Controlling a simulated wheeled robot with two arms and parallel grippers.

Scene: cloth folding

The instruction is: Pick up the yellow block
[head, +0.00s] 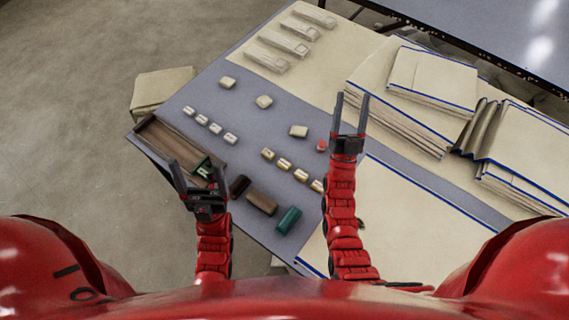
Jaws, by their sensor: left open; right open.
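No single block stands out as plainly yellow. A row of several small gold-and-white blocks (284,164) lies mid-table, left of my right gripper (352,98). Three larger cream blocks lie farther up: one (227,82), a second (264,101) and a third (298,131). My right gripper is open, with nothing between its upward-pointing fingers. It is just right of the third cream block in the picture. My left gripper (198,170) is open in front of a brown open tray, left of the gold row. A green thing shows beside its fingers; I cannot tell if they touch.
The brown tray (147,125) sits at the table's left edge. Dark brown, brown and teal (288,220) blocks lie near the front. A small red piece (321,146) is beside my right gripper. Folded cream cloths with blue edges (432,78) fill the right. Grey tabletop (230,110) is bare between blocks.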

